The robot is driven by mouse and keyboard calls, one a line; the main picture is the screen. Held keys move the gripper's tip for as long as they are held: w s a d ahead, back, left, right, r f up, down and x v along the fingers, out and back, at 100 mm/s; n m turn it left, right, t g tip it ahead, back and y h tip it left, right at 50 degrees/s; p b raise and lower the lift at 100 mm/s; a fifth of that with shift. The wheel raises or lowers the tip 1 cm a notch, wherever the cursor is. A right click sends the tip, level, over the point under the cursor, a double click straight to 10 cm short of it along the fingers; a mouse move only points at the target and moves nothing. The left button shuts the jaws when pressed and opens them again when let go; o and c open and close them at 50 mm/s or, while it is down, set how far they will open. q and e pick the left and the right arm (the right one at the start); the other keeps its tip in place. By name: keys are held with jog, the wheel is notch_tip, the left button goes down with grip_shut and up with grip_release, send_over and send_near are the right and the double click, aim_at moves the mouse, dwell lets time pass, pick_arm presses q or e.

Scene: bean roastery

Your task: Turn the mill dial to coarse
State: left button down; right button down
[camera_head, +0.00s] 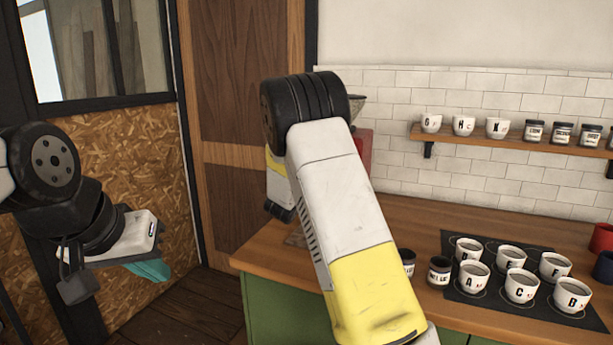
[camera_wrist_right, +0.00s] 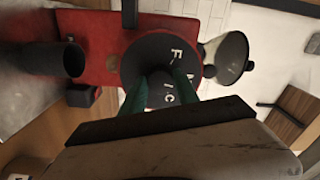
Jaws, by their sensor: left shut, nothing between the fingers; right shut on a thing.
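The mill is a red machine (camera_wrist_right: 98,40), seen close up in the right wrist view. In the head view only a strip of it (camera_head: 364,148) shows behind my right arm. Its dial is a round black disc (camera_wrist_right: 150,52) with white letters, among them F and C; some marks are covered. My right gripper (camera_wrist_right: 162,84) has its green fingers closed on the dial's middle. In the head view my right arm hides this gripper and the dial. My left gripper (camera_head: 150,270) hangs at the left, shut and empty, far from the mill.
The wooden counter (camera_head: 290,262) carries a black mat (camera_head: 452,292) with several lettered white cups, and dark jars (camera_head: 438,270) stand nearer my right arm. A wall shelf (camera_head: 510,143) holds cups and jars. A red mug (camera_head: 602,238) stands at the right edge.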

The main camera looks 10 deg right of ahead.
jog(key=shift+m, duration=4.8)
jog(key=c, duration=0.9)
grip_release()
jog(key=shift+r, duration=0.1)
jog(key=v, duration=0.8)
jog(key=shift+w, duration=0.1)
